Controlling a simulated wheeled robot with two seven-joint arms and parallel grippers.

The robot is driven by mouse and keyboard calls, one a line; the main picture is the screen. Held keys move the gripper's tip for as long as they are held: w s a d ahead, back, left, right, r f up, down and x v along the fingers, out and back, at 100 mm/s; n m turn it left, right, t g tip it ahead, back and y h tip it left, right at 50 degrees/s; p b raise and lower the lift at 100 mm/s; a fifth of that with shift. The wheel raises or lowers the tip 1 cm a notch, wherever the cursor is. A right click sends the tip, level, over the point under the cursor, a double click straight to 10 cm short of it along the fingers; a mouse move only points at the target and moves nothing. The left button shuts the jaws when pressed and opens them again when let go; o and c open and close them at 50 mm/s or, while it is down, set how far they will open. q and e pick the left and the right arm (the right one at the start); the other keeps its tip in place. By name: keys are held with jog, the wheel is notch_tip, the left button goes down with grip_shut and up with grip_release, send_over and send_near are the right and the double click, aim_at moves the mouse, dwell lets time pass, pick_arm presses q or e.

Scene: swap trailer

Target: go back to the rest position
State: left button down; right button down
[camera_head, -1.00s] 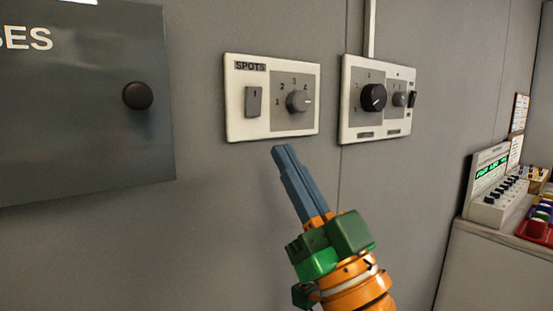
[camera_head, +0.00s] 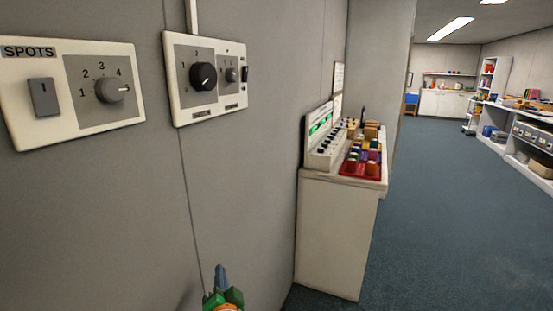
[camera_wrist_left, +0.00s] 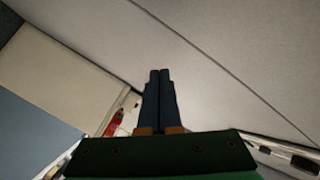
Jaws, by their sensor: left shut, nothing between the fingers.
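My left gripper (camera_head: 221,279) is low at the bottom edge of the head view, with only its blue fingers and part of its green body showing. It is in front of the grey wall, below the switch panels and apart from them. In the left wrist view the two blue fingers (camera_wrist_left: 159,75) are together, with nothing between them. The SPOTS panel (camera_head: 50,128) has a rocker switch (camera_head: 43,97) and a grey knob (camera_head: 111,90) pointing near 4. A second panel (camera_head: 207,110) with a black knob (camera_head: 203,76) is to its right. My right gripper is in neither view.
A pale cabinet (camera_head: 332,235) stands right of the wall, carrying a console (camera_head: 324,146) and a red tray (camera_head: 358,170) of coloured items. Open blue carpet (camera_head: 450,230) stretches to the right. White shelves (camera_head: 510,155) stand at the far right.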

pick_arm(q)
jog(key=s+f+g+h+p, duration=0.1)
jog(key=s+f+g, duration=0.1)
jog(key=s+f, duration=0.45)
jog(key=s+f+g+h, duration=0.1)
jog(key=s+f+g, duration=0.2)
jog(key=f, duration=0.7)
jog(key=s+f+g+h+p, duration=0.1)
jog(key=s+f+g, duration=0.1)
jog(key=s+f, duration=0.45)
jog(key=s+a+f+n+g+p, duration=0.1)
jog(key=s+f, duration=0.3)
jog(key=s, duration=0.6)
jog(key=s+a+f+n+g+h+p, duration=0.1)
jog(key=s+f+g, duration=0.3)
jog(key=s, duration=0.7)
jog(key=s+a+f+n+g, duration=0.2)
jog(key=s+f, duration=0.3)
jog(key=s, duration=0.5)
jog(key=shift+s+a+f+n+g+h+p, duration=0.2)
jog(key=shift+a+f+n+g+h+p, duration=0.1)
jog(key=shift+a+h+p, duration=0.15)
